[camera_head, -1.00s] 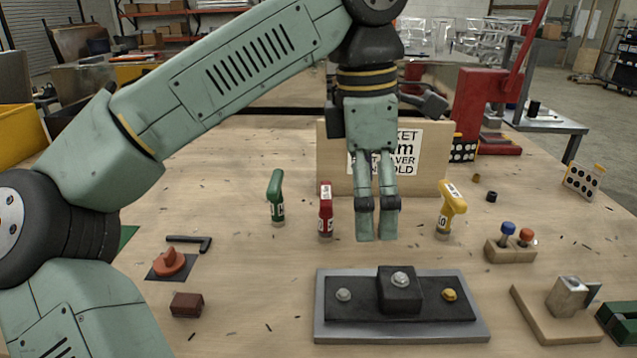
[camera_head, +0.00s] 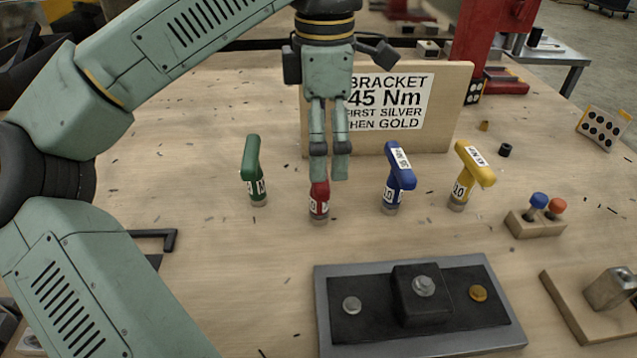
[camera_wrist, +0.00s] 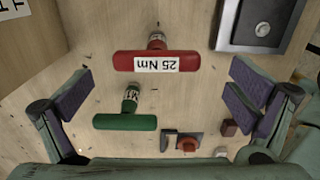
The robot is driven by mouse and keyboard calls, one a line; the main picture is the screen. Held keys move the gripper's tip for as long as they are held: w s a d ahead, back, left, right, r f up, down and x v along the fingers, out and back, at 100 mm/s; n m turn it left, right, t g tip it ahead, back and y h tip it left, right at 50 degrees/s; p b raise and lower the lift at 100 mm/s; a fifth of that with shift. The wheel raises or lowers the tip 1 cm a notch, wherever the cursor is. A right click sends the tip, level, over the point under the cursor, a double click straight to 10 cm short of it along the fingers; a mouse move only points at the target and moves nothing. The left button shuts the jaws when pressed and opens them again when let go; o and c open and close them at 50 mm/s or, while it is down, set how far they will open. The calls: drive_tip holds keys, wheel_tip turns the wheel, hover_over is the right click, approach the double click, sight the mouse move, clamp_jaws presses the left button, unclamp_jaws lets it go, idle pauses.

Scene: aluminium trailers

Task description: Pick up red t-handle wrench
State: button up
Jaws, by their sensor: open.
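The red t-handle wrench (camera_head: 319,201) stands upright on the table. In the head view my gripper's fingers hide its handle. In the wrist view its red handle (camera_wrist: 190,61) lies crosswise with a "25 Nm" label. My gripper (camera_head: 327,179) points down over it. In the wrist view my gripper (camera_wrist: 160,90) has its two fingers spread wide at left and right, with nothing held. The red handle shows there between the fingers' sides but farther up the picture.
A green wrench (camera_head: 252,172) stands left of the red one, a blue wrench (camera_head: 397,180) and a yellow wrench (camera_head: 468,177) to the right. A sign board (camera_head: 432,128) stands behind. A bolted bracket plate (camera_head: 335,330) lies in front.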

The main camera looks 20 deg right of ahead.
sight(319, 196)
drive_tip(key=shift+w+a+f+p, duration=0.15)
drive_tip(key=shift+f+p, duration=0.25)
drive_tip(key=shift+f, duration=1)
drive_tip(key=shift+w+a+f+p, duration=0.1)
drive_tip(key=shift+f+p, duration=0.3)
drive_tip(key=shift+f, duration=0.95)
drive_tip(key=shift+c, duration=0.2)
drive_tip(key=c, duration=1.5)
